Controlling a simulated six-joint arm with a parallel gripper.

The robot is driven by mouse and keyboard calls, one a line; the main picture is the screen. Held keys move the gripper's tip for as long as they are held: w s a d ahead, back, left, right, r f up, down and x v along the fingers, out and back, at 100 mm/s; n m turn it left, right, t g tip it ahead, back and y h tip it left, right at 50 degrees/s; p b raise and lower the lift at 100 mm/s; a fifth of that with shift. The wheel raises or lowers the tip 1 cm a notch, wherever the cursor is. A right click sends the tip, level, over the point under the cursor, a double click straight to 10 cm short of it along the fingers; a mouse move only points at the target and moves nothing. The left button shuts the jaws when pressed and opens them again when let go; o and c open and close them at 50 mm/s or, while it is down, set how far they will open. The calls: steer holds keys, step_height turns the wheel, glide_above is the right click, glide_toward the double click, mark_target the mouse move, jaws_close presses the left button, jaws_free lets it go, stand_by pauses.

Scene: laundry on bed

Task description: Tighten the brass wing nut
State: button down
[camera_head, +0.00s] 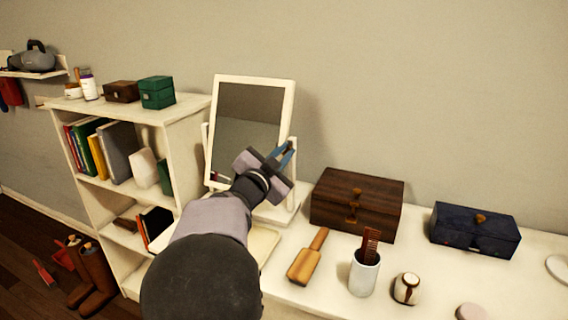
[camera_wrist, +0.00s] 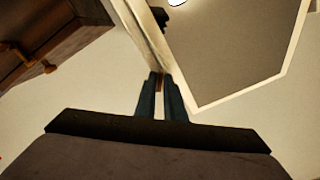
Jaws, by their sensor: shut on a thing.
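A white-framed tilting mirror (camera_head: 245,115) stands on the dresser top, and its panel fills the upper right of the wrist view (camera_wrist: 235,50). My gripper (camera_head: 286,152) is at the right side post of the mirror stand. In the wrist view its two blue-grey fingers (camera_wrist: 159,82) are close together, with a small brass-brown piece (camera_wrist: 159,85) between their tips, which I take to be the wing nut. The fingers hide most of it. In the head view the wing nut cannot be made out behind the gripper.
A dark wooden chest (camera_head: 356,205) stands right of the mirror, with a navy box (camera_head: 474,230) further right. A wooden brush (camera_head: 306,262), a white cup (camera_head: 364,273) with a comb, and a small jar (camera_head: 407,288) are in front. A white shelf unit (camera_head: 185,115) is left.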

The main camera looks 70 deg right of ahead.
steer(key=m+b, duration=0.7)
steer(key=m, duration=0.3)
steer(key=shift+f+m+b, duration=0.1)
steer(key=shift+m+b, duration=0.2)
steer(key=shift+b, duration=0.05)
stand_by(0.3)
steer(key=c, duration=1.9)
jaws_free()
steer(key=shift+c, duration=0.2)
steer(key=shift+a, duration=0.1)
steer(key=a, duration=0.7)
